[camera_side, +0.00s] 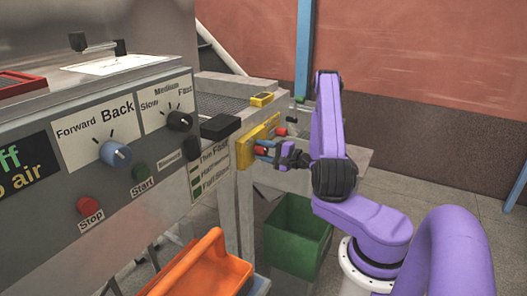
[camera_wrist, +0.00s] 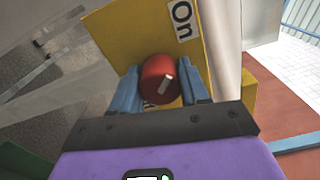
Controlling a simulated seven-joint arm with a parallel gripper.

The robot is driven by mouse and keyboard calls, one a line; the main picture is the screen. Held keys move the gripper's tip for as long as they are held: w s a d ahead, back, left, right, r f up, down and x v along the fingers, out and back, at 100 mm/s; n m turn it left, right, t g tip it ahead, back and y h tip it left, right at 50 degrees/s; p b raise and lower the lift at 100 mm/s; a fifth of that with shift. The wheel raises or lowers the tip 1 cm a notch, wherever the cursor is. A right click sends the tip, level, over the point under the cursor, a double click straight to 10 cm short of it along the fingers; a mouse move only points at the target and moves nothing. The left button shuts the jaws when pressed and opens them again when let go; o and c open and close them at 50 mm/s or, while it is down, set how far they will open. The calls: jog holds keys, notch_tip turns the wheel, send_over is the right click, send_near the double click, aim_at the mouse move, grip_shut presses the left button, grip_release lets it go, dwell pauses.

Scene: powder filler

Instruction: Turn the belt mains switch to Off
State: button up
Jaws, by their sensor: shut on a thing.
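The belt mains switch is a red round knob (camera_wrist: 159,79) with a pale pointer mark, on a yellow plate (camera_wrist: 130,35). An "On" label (camera_wrist: 182,18) shows at the plate's upper right in the wrist view; another label below the knob is mostly hidden. My gripper (camera_wrist: 161,88) has its blue fingers on both sides of the knob and is shut on it. The pointer mark leans to the upper right, roughly towards the "On" side. In the side view, my gripper (camera_side: 264,153) reaches the yellow plate (camera_side: 258,140) from the right, and a red knob shows at its fingertips.
A green bin (camera_side: 297,232) and an orange tray (camera_side: 196,268) are below.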

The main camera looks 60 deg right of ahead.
jog(key=o, duration=1)
jog(key=shift+o, duration=0.2)
jog(key=s, duration=1.7)
jog(key=shift+s, duration=0.25)
jog(key=shift+a, duration=0.1)
